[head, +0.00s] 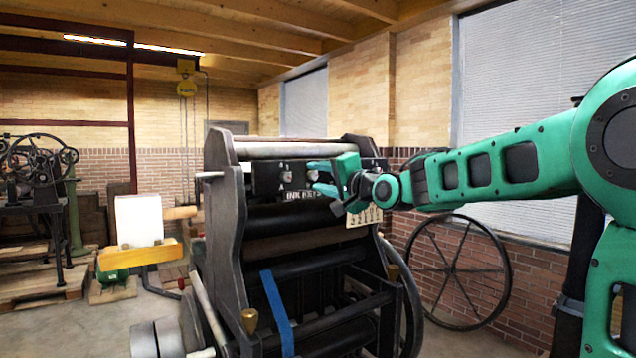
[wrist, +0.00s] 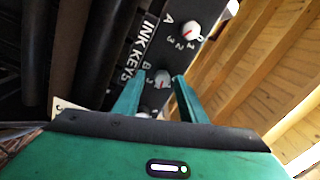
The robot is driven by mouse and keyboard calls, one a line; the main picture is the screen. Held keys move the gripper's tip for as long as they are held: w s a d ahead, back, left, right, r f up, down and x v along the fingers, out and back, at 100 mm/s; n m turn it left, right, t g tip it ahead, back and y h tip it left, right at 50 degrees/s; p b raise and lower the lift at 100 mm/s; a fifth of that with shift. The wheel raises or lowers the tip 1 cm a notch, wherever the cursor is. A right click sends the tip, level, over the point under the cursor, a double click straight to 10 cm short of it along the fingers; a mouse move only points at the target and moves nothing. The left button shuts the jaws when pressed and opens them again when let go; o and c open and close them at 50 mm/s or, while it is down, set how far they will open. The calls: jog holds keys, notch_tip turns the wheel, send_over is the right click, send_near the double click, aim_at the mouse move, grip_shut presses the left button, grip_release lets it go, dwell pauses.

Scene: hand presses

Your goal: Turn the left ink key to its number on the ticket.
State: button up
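The black ink key panel (head: 265,180) is at the top of the press, lettered INK KEYS. The left key, A, is a pale round knob (head: 287,177) with a red mark; it also shows in the wrist view (wrist: 191,29), with small numerals 1, 2 and 3 beside it. Key B (wrist: 162,78) shows between my fingertips in the wrist view, with a gap on each side. A third knob is partly hidden behind my gripper. My gripper (head: 318,178) is open in front of the panel, right of key A. The ticket (head: 365,216) hangs below my gripper; its writing is too small to read.
The press side frame (head: 228,230) rises left of the panel, with rollers below it. A blue strap (head: 277,312) hangs down the front. A spoked wheel (head: 459,271) stands at the right by the brick wall. Open floor lies at the left.

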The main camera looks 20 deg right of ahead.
jog(key=v, duration=1)
jog(key=shift+d+f, duration=0.1)
jog(key=shift+f, duration=0.05)
jog(key=s+d+f+n+g+h, duration=0.1)
jog(key=s+d+f+g+h, duration=0.4)
jog(key=f, duration=0.7)
jog(key=s+d+f+n+g, duration=0.1)
jog(key=s+d+f+g, duration=0.2)
jog(key=s+d+f, duration=0.6)
jog(key=s+f+n+g, duration=0.1)
jog(key=s+f+g, duration=0.3)
jog(key=s, duration=0.9)
jog(key=s+f+n+g, duration=0.1)
jog(key=s+f+g, duration=0.4)
jog(key=s+f, duration=0.6)
jog(key=shift+s+g, duration=0.3)
jog(key=shift+s, duration=0.65)
jog(key=shift+f, duration=0.15)
